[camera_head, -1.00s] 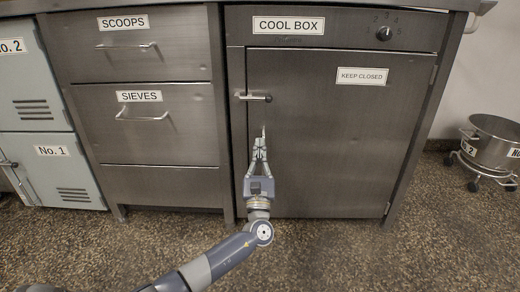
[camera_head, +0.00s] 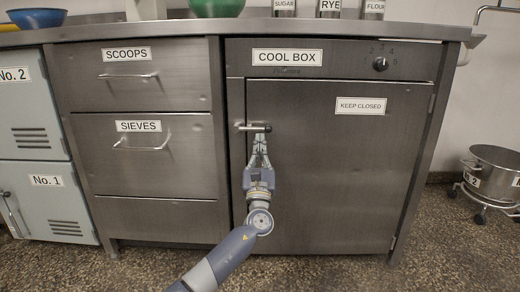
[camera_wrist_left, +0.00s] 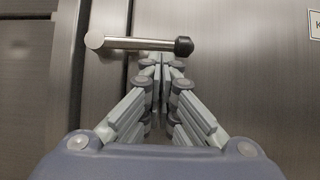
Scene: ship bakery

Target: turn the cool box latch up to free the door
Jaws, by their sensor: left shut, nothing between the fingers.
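The cool box door (camera_head: 335,165) is a brushed steel panel and stands closed. Its latch (camera_head: 254,128) is a short horizontal bar with a dark knob at its right end, at the door's upper left edge. In the left wrist view the latch (camera_wrist_left: 140,44) lies level across the gap between frame and door. My left gripper (camera_head: 260,143) is shut and empty, with its tips just below the latch. In the left wrist view the fingertips (camera_wrist_left: 162,60) sit under the bar near the knob. I cannot tell whether they touch it. My right gripper is not in view.
The scoops drawer (camera_head: 130,75) and sieves drawer (camera_head: 140,145) are to the left, with pale lockers (camera_head: 40,150) beyond. A wheeled pot (camera_head: 492,170) stands at the right. Bowls and labelled canisters stand on the counter (camera_head: 165,28). The speckled floor in front is clear.

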